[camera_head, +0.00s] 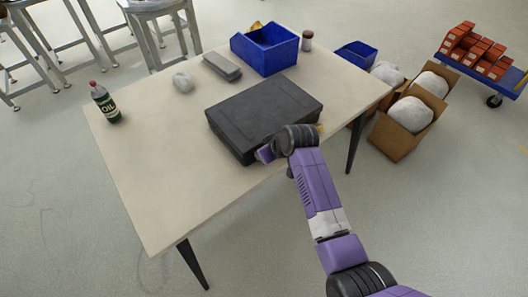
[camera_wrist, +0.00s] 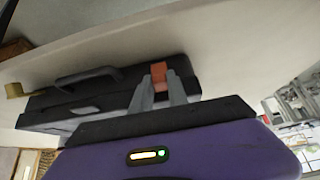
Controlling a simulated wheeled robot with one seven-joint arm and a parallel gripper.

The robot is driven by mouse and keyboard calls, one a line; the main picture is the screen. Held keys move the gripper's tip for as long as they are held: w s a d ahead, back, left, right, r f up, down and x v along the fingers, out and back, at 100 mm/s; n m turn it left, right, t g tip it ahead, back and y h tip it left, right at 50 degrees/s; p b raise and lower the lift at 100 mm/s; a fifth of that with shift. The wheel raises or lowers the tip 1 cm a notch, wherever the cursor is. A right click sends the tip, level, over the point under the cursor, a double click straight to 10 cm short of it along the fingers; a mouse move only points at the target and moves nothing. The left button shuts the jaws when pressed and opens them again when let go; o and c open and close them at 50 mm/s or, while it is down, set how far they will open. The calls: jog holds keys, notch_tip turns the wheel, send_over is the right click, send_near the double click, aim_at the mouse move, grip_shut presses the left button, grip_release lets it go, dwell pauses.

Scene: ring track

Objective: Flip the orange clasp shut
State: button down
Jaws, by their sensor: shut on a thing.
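A black case (camera_head: 262,112) lies closed on the table, its front side facing my arm. In the wrist view its front (camera_wrist: 110,95) shows a dark handle (camera_wrist: 88,77). The orange clasp (camera_wrist: 158,69) is on the case's front, to the right of the handle in that view. My gripper (camera_wrist: 160,80) has its two grey fingers on either side of the clasp, shut on it. In the head view my gripper (camera_head: 265,154) is at the case's near front edge, and the clasp is hidden there. The fingers hide the clasp's lower part in the wrist view.
A yellow clasp (camera_wrist: 14,90) sticks out at the case's other end. Cardboard boxes (camera_head: 395,138) stand to the right.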

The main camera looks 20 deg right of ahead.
jog(key=c, duration=1.3)
grip_release()
jog(key=shift+b+v, duration=0.3)
jog(key=shift+v, duration=3.55)
